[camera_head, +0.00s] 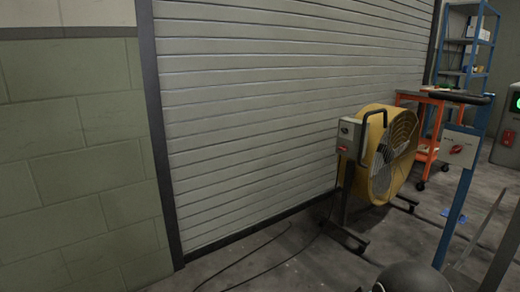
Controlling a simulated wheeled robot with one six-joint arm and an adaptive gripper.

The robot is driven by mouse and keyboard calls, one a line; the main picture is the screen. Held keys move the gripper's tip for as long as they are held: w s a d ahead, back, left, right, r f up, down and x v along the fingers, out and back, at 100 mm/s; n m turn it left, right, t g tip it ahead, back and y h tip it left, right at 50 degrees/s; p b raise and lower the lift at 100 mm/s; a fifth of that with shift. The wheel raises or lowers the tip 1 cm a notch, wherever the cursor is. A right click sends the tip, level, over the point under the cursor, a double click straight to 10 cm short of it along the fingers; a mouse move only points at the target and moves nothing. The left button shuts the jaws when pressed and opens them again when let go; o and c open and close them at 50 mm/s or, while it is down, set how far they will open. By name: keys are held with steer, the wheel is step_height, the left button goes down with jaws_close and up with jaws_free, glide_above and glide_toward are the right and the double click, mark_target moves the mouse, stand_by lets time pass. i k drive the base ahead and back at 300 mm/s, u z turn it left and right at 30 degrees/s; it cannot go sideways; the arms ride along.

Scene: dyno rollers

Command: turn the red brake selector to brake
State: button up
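The box is fixed beside a blue post, and small lettering above the handle is too small to read. The handle lies roughly level in the picture, tilted slightly. My gripper is not in view, and nothing touches the selector.
A yellow drum fan (376,165) on a wheeled stand is left of the post, before a closed roller shutter (260,90). An orange cart (427,150) and blue shelf (463,80) stand behind. A dark rounded shape is at the bottom edge. Cables cross the floor.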

mark_target(457, 148)
steer(key=z, duration=0.95)
steer(key=k, duration=0.3)
steer(key=z, duration=0.35)
steer(key=i, duration=0.5)
